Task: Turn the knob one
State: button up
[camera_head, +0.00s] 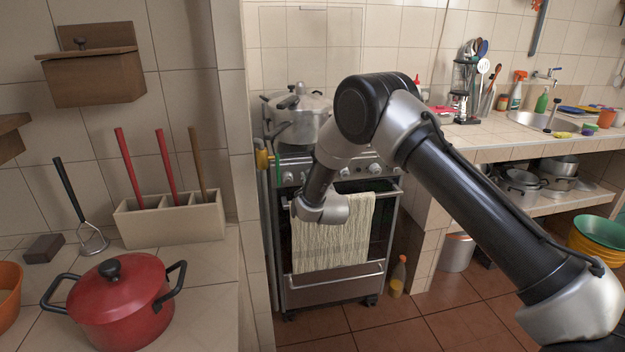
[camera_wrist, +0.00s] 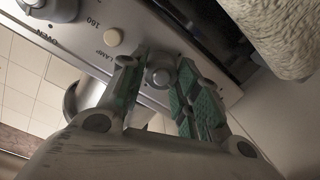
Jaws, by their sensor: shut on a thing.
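The stove (camera_head: 336,255) stands against the tiled wall, with several round knobs along its front panel (camera_head: 358,170). In the wrist view, a small silver knob (camera_wrist: 161,74) sits between the green-padded fingers of my gripper (camera_wrist: 158,88). The gripper is shut on this knob, with one finger on each side. The panel beside it carries the words LAMP and OVEN and the number 160. In the head view, my arm's wrist covers the middle of the stove front, and I cannot make out the fingers there. The knob's turn angle is unclear.
A striped towel (camera_head: 340,235) hangs from the oven handle and shows close by in the wrist view (camera_wrist: 275,35). A pressure cooker (camera_head: 297,112) stands on the stovetop. A red pot (camera_head: 120,300) is on the left counter. A pale round button (camera_wrist: 112,37) is near the knob.

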jog(key=shift+n, duration=1.1)
jog(key=o, duration=1)
jog(key=v, duration=1.2)
jog(key=shift+a, duration=0.15)
grip_shut()
